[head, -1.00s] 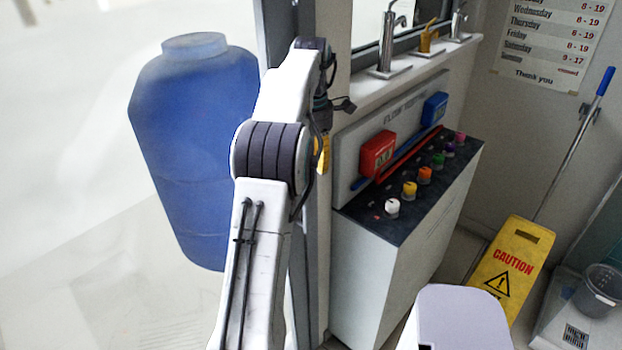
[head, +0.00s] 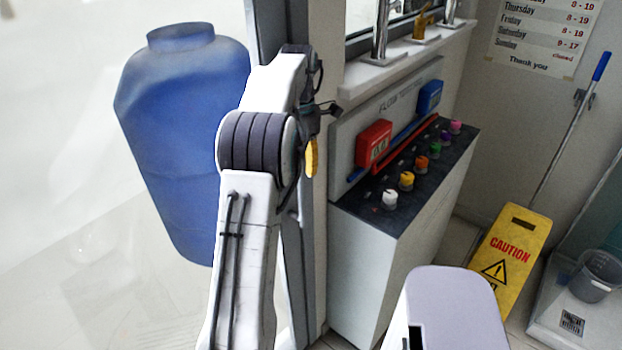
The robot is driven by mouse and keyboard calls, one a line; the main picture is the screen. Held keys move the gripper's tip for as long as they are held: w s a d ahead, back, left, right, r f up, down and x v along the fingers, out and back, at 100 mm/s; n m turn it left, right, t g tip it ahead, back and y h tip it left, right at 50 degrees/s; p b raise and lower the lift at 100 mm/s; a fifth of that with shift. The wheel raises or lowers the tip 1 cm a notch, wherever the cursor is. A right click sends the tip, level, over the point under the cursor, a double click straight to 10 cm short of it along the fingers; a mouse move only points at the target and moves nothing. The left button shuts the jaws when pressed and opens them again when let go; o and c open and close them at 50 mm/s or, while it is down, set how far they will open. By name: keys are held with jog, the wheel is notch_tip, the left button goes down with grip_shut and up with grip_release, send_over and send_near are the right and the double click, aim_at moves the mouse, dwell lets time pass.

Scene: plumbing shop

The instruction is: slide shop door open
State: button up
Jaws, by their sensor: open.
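A large clear glass pane (head: 60,255) fills the left side of the head view and looks like the shop door. Its grey upright frame (head: 266,32) runs down behind my arm. I cannot make out a handle. My arm is raised in front of this frame. My gripper (head: 316,125) is at the arm's far end, beside the frame; only some dark parts and a yellow piece show. It is open, with no object seen in it. Its fingertips are mostly hidden behind my arm, so I cannot tell whether they touch the door.
A blue barrel (head: 185,140) shows at the left, seemingly beyond the glass. A test counter (head: 375,260) with coloured knobs stands close to the right of my arm. A yellow caution sign (head: 508,258), a mop handle (head: 575,125) and a grey bucket (head: 597,277) are further right.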

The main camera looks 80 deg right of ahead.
aim_at(302, 174)
notch_tip(302, 174, down, 2)
jog(key=shift+s+d+f, duration=0.1)
jog(key=shift+s+f, duration=0.05)
jog(key=shift+f, duration=0.65)
grip_shut()
